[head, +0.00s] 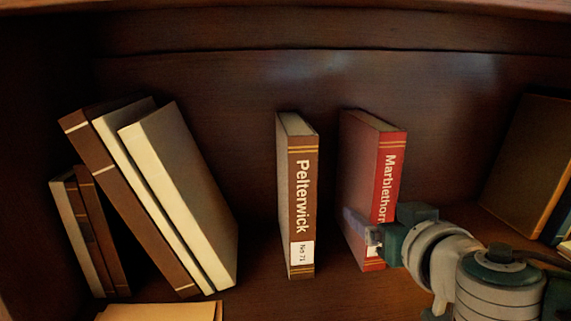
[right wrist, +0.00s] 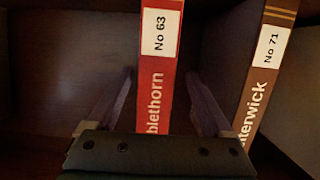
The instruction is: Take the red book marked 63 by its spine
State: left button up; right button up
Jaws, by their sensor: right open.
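The red book (head: 388,150), titled "Marblethorn", stands upright on the shelf, right of the middle in the head view. Its spine faces me; the lower part is hidden behind my right gripper (head: 365,232). In the right wrist view the red book (right wrist: 158,85) shows its white label "No 63". My right gripper (right wrist: 160,95) is open there, with one finger on each side of the spine. I cannot tell how deep the fingers reach along the covers. My left gripper is not in view.
Several books (head: 150,190) lean at the left. A dark brown book (head: 530,165) leans at the right. A flat tan item (head: 160,311) lies at the front left.

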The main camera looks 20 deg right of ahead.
jog(key=x, duration=0.2)
jog(key=b+x, duration=0.1)
jog(key=x, duration=0.1)
jog(key=shift+s+d+r, duration=0.1)
jog(key=shift+d, duration=0.2)
jog(key=shift+w, duration=0.3)
jog(key=shift+s, duration=0.1)
grip_shut()
dwell(0.7)
jog(key=shift+r, duration=0.15)
